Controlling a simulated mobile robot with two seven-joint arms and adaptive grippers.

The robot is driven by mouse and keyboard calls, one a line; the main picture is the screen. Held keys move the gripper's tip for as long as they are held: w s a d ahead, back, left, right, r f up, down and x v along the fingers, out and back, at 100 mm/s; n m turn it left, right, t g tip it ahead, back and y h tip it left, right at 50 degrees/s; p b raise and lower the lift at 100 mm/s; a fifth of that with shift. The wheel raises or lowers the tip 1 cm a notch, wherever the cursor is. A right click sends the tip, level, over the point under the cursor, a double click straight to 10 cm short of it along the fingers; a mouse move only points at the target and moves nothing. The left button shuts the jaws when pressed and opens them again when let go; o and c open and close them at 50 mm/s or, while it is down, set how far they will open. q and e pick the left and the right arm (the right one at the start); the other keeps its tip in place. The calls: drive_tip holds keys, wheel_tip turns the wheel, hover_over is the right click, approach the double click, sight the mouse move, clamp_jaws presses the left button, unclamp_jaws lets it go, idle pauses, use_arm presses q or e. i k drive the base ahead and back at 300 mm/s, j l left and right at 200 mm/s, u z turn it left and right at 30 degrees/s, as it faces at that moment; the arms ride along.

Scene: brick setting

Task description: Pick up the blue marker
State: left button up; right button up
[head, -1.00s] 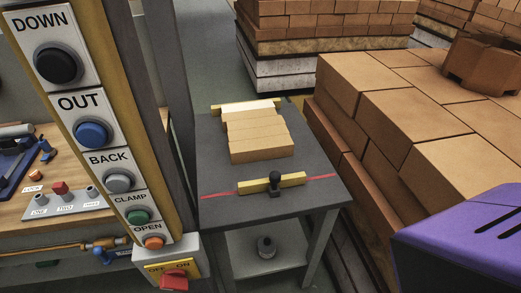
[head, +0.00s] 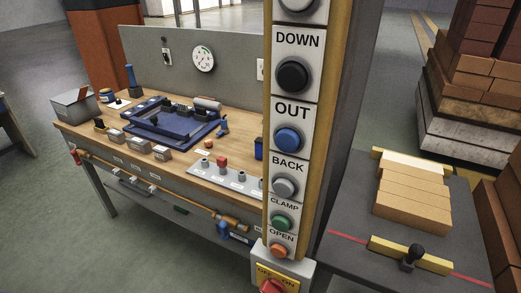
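I cannot clearly pick out a blue marker. Several small blue things show on the wooden workbench (head: 85,125): an upright blue handle (head: 130,77) at the back left, a blue-labelled jar (head: 106,96) at the left, and a small blue piece (head: 222,127) right of the blue tray (head: 150,124). They are too small to tell if one is a marker. The control post hides the bench's right end. Neither of my grippers is in view.
The control post (head: 290,105) with several labelled buttons stands in front, between the bench and a grey table (head: 345,245) bearing bricks (head: 412,198). Brick stacks (head: 485,60) stand at the right. Open floor (head: 40,210) lies at the left.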

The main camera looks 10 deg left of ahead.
sight(258, 142)
drive_tip(key=j+z, duration=0.15)
drive_tip(key=z, duration=0.3)
drive_tip(key=j+z, duration=0.15)
drive_tip(key=z, duration=0.3)
drive_tip(key=j+z, duration=0.2)
drive_tip(key=z, duration=0.2)
drive_tip(key=j+z, duration=0.15)
drive_tip(key=z, duration=0.3)
drive_tip(key=k+j+z, duration=0.55)
drive_tip(key=j+z, duration=0.15)
drive_tip(key=j, duration=0.2)
drive_tip(key=k+j+z, duration=0.25)
drive_tip(key=k+j, duration=0.5)
drive_tip(key=k, duration=0.05)
